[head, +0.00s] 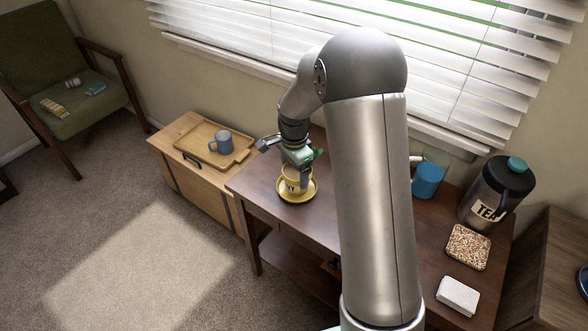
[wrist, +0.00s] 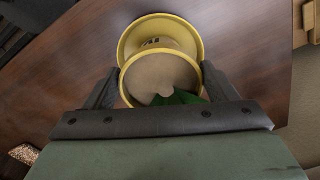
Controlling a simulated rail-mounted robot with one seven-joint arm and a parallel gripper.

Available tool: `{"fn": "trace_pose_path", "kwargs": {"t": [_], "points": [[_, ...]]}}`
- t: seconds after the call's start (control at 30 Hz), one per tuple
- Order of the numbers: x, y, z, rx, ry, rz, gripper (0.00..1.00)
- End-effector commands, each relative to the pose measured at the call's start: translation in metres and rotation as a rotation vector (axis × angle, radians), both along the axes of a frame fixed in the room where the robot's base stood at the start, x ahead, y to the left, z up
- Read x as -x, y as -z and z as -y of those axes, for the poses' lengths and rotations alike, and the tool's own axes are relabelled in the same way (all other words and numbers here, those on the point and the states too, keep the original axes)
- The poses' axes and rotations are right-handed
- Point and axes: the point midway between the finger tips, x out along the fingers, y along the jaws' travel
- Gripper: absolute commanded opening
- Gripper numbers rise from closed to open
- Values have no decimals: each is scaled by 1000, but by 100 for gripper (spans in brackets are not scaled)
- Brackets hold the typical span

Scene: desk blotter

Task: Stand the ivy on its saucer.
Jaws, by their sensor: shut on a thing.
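The ivy stands in a yellow pot (head: 291,184) with a dark label, over its yellow saucer (head: 310,192) near the left end of the dark desk. In the wrist view I look down into the pot (wrist: 160,76) at brown soil and green leaves (wrist: 182,97). The saucer (wrist: 124,44) shows behind and below the pot. My gripper (wrist: 158,70) is shut on the pot, one finger on each side of it. The pot looks close to upright within the saucer's outline. I cannot tell whether its base touches the saucer; the base is hidden.
A wooden tray (head: 196,146) with a grey-blue mug (head: 221,142) sits on the low cabinet at left. My arm hides the desk's middle.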

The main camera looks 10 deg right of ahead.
Motion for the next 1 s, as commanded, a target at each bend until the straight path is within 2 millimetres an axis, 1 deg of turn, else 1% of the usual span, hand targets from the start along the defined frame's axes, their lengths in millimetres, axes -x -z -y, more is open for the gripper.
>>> {"fn": "trace_pose_path", "kwargs": {"t": [0.03,0.1,0.33,0.47,0.57,0.8,0.9,1.0], "points": [[0,2,0,0,0,0,84],[0,1,0,0,0,0,100],[0,0,0,0,0,0,100],[-1,-10,0,0,0,2,100],[-1,-28,0,1,0,4,100],[-1,-80,-1,0,0,3,100],[0,-99,0,0,0,3,100],[0,-111,0,0,0,2,100]]}}
